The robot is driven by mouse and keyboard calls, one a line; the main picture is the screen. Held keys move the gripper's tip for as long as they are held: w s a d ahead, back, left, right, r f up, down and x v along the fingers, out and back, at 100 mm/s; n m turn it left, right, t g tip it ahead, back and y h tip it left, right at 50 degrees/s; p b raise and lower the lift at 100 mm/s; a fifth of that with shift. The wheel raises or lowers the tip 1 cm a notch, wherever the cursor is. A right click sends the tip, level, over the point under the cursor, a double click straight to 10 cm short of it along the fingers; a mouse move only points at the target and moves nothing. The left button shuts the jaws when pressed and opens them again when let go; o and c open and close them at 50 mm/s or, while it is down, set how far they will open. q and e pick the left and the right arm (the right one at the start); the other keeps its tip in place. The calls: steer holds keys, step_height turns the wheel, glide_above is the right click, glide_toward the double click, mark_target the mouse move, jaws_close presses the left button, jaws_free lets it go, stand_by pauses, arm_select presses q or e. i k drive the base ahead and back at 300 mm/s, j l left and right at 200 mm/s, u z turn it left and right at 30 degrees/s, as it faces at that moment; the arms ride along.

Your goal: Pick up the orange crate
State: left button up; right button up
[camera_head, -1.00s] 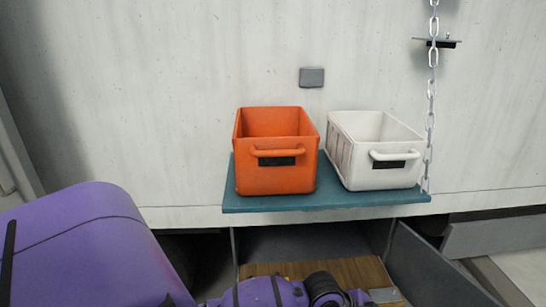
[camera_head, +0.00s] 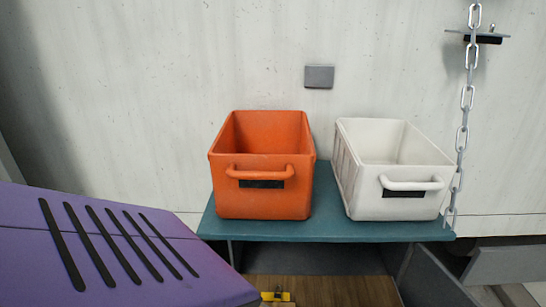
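The orange crate (camera_head: 262,198) stands upright on the left part of a teal shelf (camera_head: 330,228). It is open at the top and looks empty. A bar handle (camera_head: 260,173) with a black label under it is on its front face. Neither of my grippers shows in the head view.
A white crate (camera_head: 390,203) with a front handle stands right of the orange one, a narrow gap between. A chain (camera_head: 463,130) hangs at the shelf's right end. A pale wall (camera_head: 150,90) rises behind. Below is an open compartment with a wooden floor (camera_head: 325,290).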

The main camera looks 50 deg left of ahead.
mark_target(262, 162)
steer(key=u, duration=1.4)
